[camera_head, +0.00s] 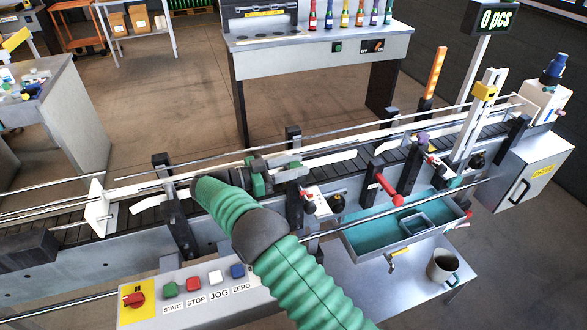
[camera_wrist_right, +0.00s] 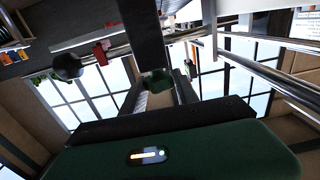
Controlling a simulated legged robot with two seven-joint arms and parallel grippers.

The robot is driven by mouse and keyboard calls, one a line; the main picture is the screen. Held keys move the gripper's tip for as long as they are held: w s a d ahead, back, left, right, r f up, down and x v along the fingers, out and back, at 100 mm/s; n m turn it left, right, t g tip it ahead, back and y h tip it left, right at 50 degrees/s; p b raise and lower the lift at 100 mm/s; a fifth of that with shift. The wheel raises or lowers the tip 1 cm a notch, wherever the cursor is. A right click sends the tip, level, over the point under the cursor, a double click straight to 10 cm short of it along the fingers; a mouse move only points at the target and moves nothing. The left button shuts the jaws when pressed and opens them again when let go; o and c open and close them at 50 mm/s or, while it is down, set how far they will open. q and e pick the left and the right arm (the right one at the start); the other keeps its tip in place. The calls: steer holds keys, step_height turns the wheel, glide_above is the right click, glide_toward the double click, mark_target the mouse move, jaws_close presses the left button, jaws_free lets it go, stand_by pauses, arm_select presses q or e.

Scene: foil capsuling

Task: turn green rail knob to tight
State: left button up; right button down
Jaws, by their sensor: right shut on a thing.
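The green rail knob (camera_wrist_right: 157,82) shows in the right wrist view as a small faceted green piece between the two dark fingers of my right gripper (camera_wrist_right: 159,88). The gripper is shut on it. In the head view my right gripper (camera_head: 284,172) lies sideways at the conveyor's near rail, pointing right at a dark post (camera_head: 294,187). There the knob cannot be made out behind the gripper and post. Its turn mark, if any, is not readable. My left gripper is not in view.
The conveyor (camera_head: 145,215) runs across the middle, with rods and dark posts around my right gripper. A red handle (camera_head: 390,190) and a teal tray (camera_head: 400,228) are to the right. A button panel (camera_head: 205,290) and a mug (camera_head: 442,267) are in front.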

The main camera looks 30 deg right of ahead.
mark_target(296, 164)
steer(key=shift+f+g, duration=0.15)
steer(key=shift+g, duration=0.15)
steer(key=c, duration=1.3)
jaws_free()
steer(key=shift+c, duration=0.2)
steer(key=o, duration=0.4)
steer(key=shift+d, duration=0.3)
steer(key=shift+r, duration=0.25)
step_height(296, 164, up, 3)
steer(key=shift+w, duration=0.1)
steer(key=s+a, duration=0.3)
steer(key=s, duration=0.1)
steer(key=s+a+r+b, duration=0.1)
steer(key=s+a, duration=0.1)
steer(key=s, duration=0.3)
steer(key=s+a+b, duration=0.1)
steer(key=s+a, duration=0.2)
steer(key=s, duration=0.1)
steer(key=shift+s+a+r, duration=0.2)
steer(key=shift+s+a, duration=0.1)
steer(key=shift+s, duration=0.05)
